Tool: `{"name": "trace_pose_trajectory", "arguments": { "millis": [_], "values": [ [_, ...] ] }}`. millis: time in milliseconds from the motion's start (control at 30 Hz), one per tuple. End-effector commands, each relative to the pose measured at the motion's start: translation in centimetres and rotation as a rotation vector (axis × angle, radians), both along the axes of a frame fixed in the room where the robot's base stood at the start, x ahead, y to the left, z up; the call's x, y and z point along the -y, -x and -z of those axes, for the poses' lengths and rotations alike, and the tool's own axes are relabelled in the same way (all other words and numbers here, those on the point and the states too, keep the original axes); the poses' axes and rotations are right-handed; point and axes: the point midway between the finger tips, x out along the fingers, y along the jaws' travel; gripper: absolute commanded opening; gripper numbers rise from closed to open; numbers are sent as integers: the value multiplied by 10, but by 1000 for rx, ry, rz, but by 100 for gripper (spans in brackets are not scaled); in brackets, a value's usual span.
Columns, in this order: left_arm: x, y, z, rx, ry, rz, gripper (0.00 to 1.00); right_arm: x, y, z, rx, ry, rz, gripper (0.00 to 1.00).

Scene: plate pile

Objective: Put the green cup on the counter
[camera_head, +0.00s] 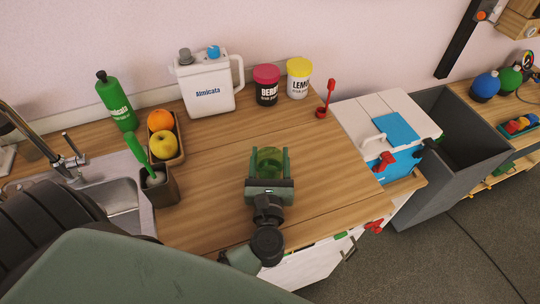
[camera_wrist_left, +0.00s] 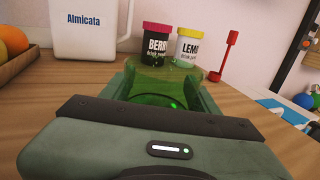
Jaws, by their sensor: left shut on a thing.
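The green cup (camera_head: 269,160) is translucent and sits between the fingers of my left gripper (camera_head: 269,165), over the front middle of the wooden counter (camera_head: 215,210). My left gripper is shut on the cup. In the left wrist view the cup (camera_wrist_left: 160,82) shows between the two fingers of the left gripper (camera_wrist_left: 165,95), partly hidden by the gripper body. I cannot tell whether its base touches the counter. My right gripper is not in view.
A white jug (camera_head: 208,85), berry jar (camera_head: 266,85), lemon jar (camera_head: 299,78) and red utensil (camera_head: 326,100) stand at the back. A fruit tray (camera_head: 178,155), brush holder (camera_head: 160,188) and sink (camera_head: 120,185) are left. Counter around the cup is clear.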

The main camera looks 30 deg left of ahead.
Motion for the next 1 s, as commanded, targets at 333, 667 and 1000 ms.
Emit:
{"name": "trace_pose_trajectory", "arguments": {
  "millis": [333,667,1000],
  "values": [
    [0,0,3,-1,0,0,82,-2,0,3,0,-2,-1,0],
    [3,5,2,-2,2,1,82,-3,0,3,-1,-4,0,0],
    [34,67,6,-4,5,0,82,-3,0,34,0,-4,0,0]
  ]
}}
